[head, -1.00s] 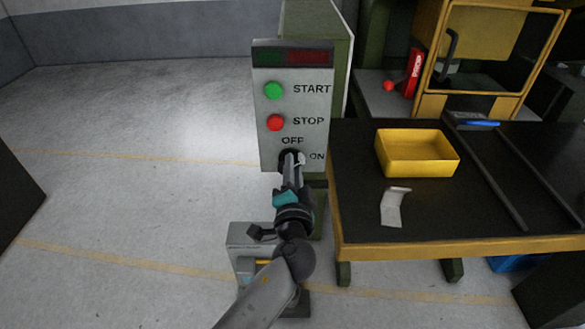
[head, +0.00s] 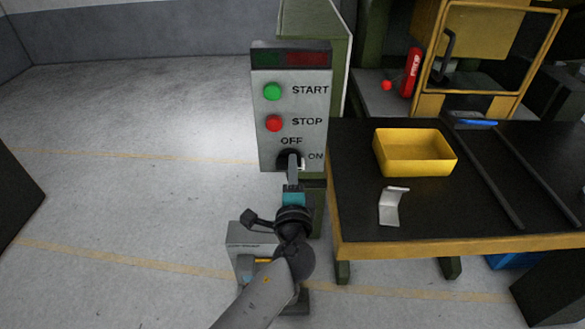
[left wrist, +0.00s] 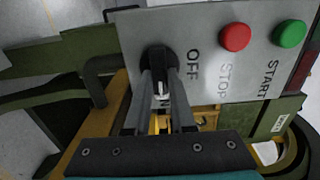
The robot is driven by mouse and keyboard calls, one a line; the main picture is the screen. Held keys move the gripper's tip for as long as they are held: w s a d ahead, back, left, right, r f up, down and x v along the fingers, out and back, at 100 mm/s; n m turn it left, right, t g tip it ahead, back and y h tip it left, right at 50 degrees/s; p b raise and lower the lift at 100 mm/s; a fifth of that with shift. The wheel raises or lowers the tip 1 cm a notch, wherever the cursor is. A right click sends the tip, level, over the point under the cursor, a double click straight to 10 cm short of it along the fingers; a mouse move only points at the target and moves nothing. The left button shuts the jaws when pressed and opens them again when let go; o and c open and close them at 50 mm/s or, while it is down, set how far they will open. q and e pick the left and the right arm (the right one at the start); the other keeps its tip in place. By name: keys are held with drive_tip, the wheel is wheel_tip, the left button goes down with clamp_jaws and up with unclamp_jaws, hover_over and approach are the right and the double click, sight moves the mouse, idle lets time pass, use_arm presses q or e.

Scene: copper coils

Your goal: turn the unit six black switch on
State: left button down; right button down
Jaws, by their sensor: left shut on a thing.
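The control panel (head: 262,125) is a grey plate with OFF and ON labels around the black rotary switch (head: 286,154) at its bottom. My right gripper is not in view.
A green START button (head: 272,91) and a red STOP button (head: 274,123) sit above the switch. To the right stands a dark table (head: 350,215) with a yellow tray (head: 414,170) and a bent grey plate (head: 392,207). Open floor lies to the left.

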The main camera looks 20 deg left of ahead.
use_arm(q)
drive_tip(key=shift+r, duration=0.15)
drive_tip(key=c, duration=0.8)
unclamp_jaws()
drive_tip(key=shift+o, duration=0.2)
